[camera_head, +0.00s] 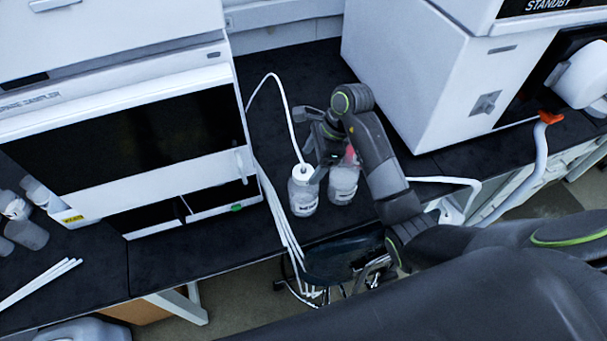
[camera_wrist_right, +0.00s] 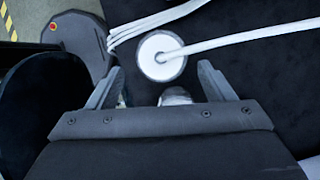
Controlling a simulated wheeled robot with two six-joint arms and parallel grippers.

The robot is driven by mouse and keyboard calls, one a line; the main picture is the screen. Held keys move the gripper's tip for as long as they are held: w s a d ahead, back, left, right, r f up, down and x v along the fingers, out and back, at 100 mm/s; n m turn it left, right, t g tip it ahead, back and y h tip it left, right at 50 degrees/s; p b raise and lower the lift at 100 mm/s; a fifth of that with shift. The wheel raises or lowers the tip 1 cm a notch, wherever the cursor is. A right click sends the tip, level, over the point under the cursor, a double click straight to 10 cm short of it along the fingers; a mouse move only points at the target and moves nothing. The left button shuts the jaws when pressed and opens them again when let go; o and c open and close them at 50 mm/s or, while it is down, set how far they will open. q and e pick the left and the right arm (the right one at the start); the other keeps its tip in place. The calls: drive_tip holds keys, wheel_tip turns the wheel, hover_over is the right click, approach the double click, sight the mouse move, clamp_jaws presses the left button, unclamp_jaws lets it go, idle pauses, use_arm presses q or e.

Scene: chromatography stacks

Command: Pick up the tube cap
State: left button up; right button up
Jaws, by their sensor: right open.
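The tube cap (camera_head: 302,172) is white, with a white tube rising from it, and sits on a clear bottle (camera_head: 303,198) on the dark bench. In the right wrist view the cap (camera_wrist_right: 161,57) shows from above as a white disc, with the tube running off to the right. My right gripper (camera_head: 325,152) is open above and close to the cap, beside the bottle tops. In the wrist view its two fingers (camera_wrist_right: 160,70) stand apart on either side of the cap, with a gap to each. My left gripper is not in view.
A second bottle (camera_head: 342,184) stands just right of the first; a bit of red shows at its top, partly hidden by my arm. A white instrument (camera_head: 130,120) stands left, another (camera_head: 410,75) right. White tubes (camera_head: 284,225) run down over the bench's front edge.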

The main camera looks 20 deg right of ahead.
sight(304, 171)
drive_tip(key=b+x, duration=0.1)
drive_tip(key=x, duration=0.2)
drive_tip(key=shift+w+a+f+b, duration=0.1)
drive_tip(key=shift+a+f+b, duration=0.1)
drive_tip(key=shift+f+b, duration=0.15)
drive_tip(key=shift+r, duration=0.1)
drive_tip(key=shift+c, duration=0.4)
drive_tip(key=c, duration=1)
